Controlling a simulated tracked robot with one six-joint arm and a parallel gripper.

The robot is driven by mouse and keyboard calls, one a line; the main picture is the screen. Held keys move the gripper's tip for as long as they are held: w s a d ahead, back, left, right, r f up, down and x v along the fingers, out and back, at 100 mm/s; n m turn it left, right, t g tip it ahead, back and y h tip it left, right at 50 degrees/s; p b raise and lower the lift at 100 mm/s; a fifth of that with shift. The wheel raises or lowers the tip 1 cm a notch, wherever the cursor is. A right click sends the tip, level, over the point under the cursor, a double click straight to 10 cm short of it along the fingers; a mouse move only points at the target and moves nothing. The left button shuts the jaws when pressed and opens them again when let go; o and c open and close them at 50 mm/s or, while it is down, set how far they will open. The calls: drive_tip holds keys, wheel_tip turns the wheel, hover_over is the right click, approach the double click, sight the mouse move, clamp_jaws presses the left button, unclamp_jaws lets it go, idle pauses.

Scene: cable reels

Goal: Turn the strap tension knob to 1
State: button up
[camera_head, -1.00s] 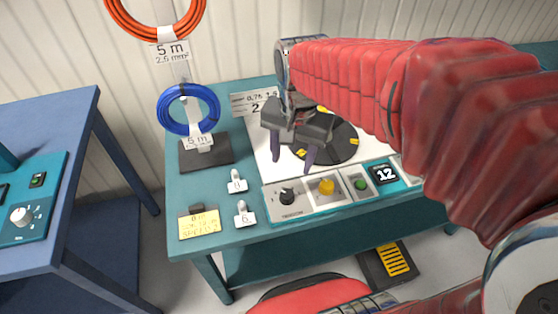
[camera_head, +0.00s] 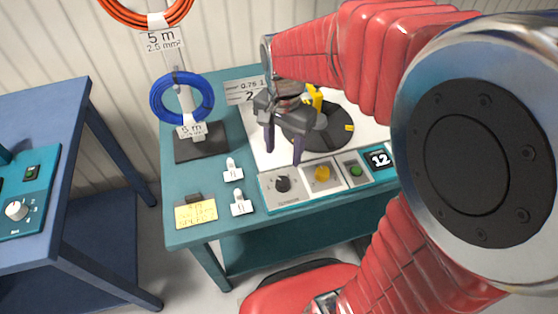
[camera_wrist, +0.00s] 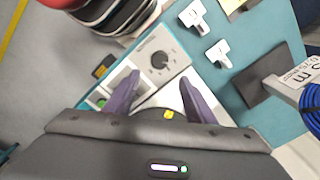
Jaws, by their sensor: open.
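A black knob (camera_head: 283,184) with a pale pointer mark sits on a light grey panel at the bench's front edge. It also shows in the wrist view (camera_wrist: 159,60), just beyond my fingertips. A white knob (camera_head: 16,211) with a numbered scale sits on a teal machine at the far left. The labels are too small to read, so I cannot tell which is the strap tension knob. My gripper (camera_head: 283,155) is open, with purple fingers pointing down. It is above and slightly behind the black knob, apart from it. It also shows in the wrist view (camera_wrist: 158,76).
White tags (camera_head: 241,203) and a yellow note (camera_head: 196,213) lie left. A blue cable coil (camera_head: 182,98) hangs behind; a dark turntable (camera_head: 325,135) is behind my gripper.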

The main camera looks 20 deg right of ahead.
sight(283, 181)
wheel_tip(283, 181, down, 12)
drive_tip(key=shift+f, duration=0.1)
idle(0.5)
drive_tip(key=shift+c, duration=0.5)
drive_tip(key=c, duration=0.9)
drive_tip(key=shift+d, duration=0.1)
drive_tip(key=shift+c, duration=0.2)
